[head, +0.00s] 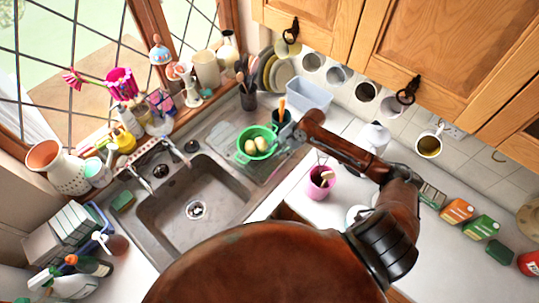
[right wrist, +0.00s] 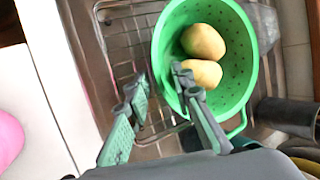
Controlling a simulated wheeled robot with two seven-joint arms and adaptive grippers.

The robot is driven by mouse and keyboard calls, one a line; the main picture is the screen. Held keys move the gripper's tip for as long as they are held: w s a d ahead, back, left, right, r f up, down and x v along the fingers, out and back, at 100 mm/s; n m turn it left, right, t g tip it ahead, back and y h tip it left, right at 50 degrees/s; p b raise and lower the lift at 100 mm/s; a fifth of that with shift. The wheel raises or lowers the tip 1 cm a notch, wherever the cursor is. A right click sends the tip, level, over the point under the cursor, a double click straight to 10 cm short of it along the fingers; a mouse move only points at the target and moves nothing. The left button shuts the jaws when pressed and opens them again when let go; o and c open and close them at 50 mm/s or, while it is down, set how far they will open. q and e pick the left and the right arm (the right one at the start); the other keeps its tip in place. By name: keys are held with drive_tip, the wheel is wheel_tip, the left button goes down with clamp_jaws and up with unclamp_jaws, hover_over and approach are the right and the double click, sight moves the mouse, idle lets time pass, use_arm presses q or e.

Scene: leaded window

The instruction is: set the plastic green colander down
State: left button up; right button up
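The green colander (head: 246,147) is at the draining board to the right of the sink, upright, with two yellowish round items (head: 256,144) inside. In the right wrist view the colander (right wrist: 237,70) shows its perforated wall and a loop handle, over or on a wire rack. My right gripper (right wrist: 160,79) is at its rim with the fingers spread apart. One finger is over the bowl side and the other is outside over the rack; I see a gap between the fingers and the rim. In the head view the right gripper (head: 286,139) is partly hidden. My left gripper is not in view.
The sink basin (head: 186,207) is left of the colander. A dark utensil pot (head: 248,100), a pale plastic tub (head: 309,95) and plates (head: 282,74) stand behind. A pink pot (head: 318,190) is on the worktop to the right. Mugs hang under the cupboards.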

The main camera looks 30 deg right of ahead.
drive_tip(key=v, duration=0.7)
drive_tip(key=shift+r, duration=0.1)
